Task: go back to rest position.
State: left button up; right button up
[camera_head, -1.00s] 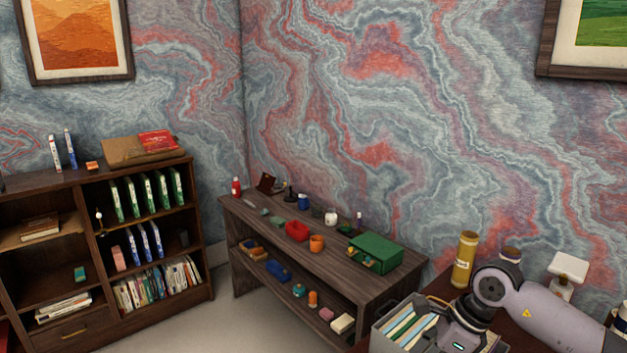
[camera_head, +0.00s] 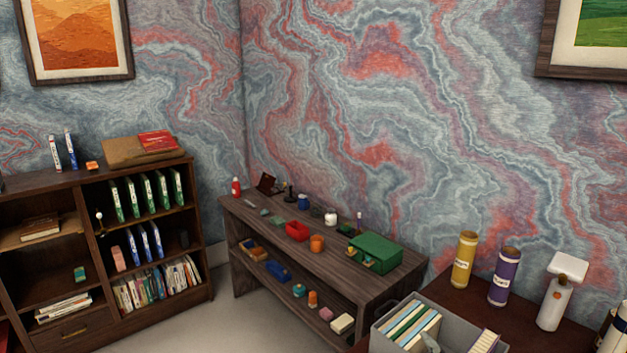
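Neither of my grippers shows in the head view now. The dark red-brown desk (camera_head: 460,290) fills the lower right corner. A grey box (camera_head: 384,338) at its front edge holds upright folders (camera_head: 410,322) and a pale striped block (camera_head: 484,342). A small grey shape (camera_head: 431,342) also shows inside the box; I cannot tell what it is. A yellow cylinder (camera_head: 464,259), a purple cylinder (camera_head: 504,276) and a white bottle-like thing with a block-shaped top (camera_head: 553,304) stand upright on the desk.
A low wooden shelf table (camera_head: 338,262) with small items, a red bowl (camera_head: 297,231) and a green box (camera_head: 375,252) stands against the wall. A bookcase (camera_head: 205,230) with books is at left. Bare floor (camera_head: 215,318) lies in front of them.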

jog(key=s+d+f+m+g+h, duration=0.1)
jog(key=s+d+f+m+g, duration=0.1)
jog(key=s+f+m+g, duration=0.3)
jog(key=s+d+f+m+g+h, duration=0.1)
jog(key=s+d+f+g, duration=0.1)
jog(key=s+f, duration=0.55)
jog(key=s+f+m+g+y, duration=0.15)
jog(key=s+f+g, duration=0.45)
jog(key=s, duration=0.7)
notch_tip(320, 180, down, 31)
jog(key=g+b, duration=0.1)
jog(key=b, duration=0.4)
pick_arm(q)
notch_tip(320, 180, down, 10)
jog(key=b, duration=0.5)
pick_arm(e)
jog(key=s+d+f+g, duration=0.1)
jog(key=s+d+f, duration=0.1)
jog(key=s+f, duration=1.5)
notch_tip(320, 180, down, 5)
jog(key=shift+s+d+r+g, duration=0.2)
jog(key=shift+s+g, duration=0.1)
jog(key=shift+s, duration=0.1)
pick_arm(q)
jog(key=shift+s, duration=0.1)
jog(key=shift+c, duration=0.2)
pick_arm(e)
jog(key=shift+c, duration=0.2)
